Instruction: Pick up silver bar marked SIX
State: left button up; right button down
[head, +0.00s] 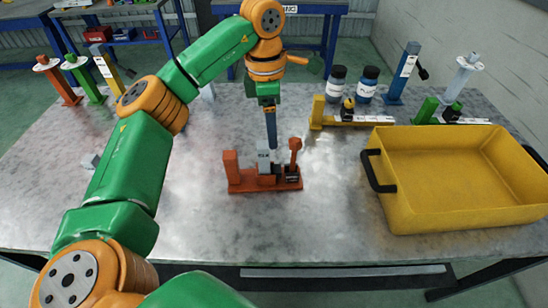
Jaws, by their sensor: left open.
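My left gripper (271,140) points straight down over the middle of the table and is seen edge-on, open. Just below it is a red fixture (245,183) with uprights. A small silver-grey block (263,156) with dark lettering, too small to read surely, stands upright in the fixture. The fingertips overlap its top right side in the picture; I cannot tell whether they touch it. Other small silver pieces are a block (90,160) at the left and one (208,92) behind my arm. No SIX mark can be read on either. My right gripper is not in view.
A yellow bin (460,220) with black handles stands at the right. Behind it are a yellow fixture (350,121), a green fixture (455,119), two dark jars (368,84) and upright jacks (404,72). More jacks (88,78) stand back left. The metal table (210,225) is clear in front.

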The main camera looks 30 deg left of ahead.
aim_at(263, 145)
pick_arm(q)
jog(key=shift+s+a+f+y, duration=0.15)
jog(key=shift+s+a+f, duration=0.15)
jog(key=shift+a, duration=0.2)
jog(key=shift+s+a+f+y, duration=0.15)
jog(key=shift+a+f, duration=0.1)
jog(key=shift+a, duration=0.2)
jog(key=shift+s+f, duration=0.2)
jog(key=shift+s, duration=0.1)
jog(key=f+p, duration=0.2)
jog(key=f, duration=0.3)
jog(key=shift+w+f, duration=0.2)
jog(key=shift+f, duration=0.2)
jog(key=shift+d, duration=0.1)
grip_shut()
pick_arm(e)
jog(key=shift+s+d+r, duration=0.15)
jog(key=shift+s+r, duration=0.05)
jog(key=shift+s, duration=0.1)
